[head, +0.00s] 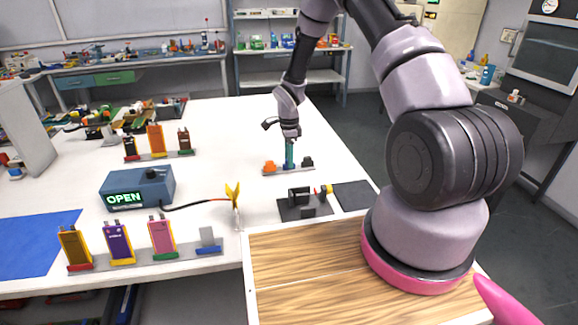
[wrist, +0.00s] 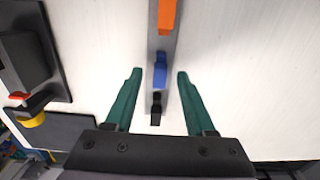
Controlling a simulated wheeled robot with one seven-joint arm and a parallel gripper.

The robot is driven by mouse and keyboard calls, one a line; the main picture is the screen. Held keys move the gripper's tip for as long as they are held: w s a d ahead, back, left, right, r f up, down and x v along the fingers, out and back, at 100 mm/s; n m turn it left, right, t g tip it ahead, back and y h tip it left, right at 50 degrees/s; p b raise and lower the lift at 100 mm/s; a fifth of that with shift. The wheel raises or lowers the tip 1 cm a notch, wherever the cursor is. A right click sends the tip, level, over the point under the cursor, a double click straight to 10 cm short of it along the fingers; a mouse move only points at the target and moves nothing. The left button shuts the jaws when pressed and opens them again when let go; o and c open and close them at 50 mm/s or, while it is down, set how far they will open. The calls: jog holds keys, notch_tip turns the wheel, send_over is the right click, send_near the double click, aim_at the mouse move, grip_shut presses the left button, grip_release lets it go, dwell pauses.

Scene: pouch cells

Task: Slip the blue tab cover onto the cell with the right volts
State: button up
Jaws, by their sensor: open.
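In the wrist view the blue tab cover (wrist: 160,73) sits on a narrow grey strip, between an orange cover (wrist: 167,15) and a black one (wrist: 155,103). My gripper (wrist: 159,75) is open, with a green finger on each side of the blue cover and gaps showing. In the head view my gripper (head: 290,158) is down at the strip and hides the blue cover. The front rack holds a gold cell (head: 75,247), a purple cell (head: 118,243) and a pink cell (head: 162,237), upright. Their labels are too small to read.
A blue meter (head: 138,186) reads "OPEN"; its cable runs to a yellow clip-like probe (head: 233,193). A back rack holds an orange cell (head: 155,139) between two dark ones. A black fixture (head: 303,204) stands at the right. A grey piece (head: 208,239) stands at the front rack's blue end.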

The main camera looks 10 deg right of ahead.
grip_shut()
jog(key=shift+r, duration=0.1)
jog(key=shift+r, duration=2.4)
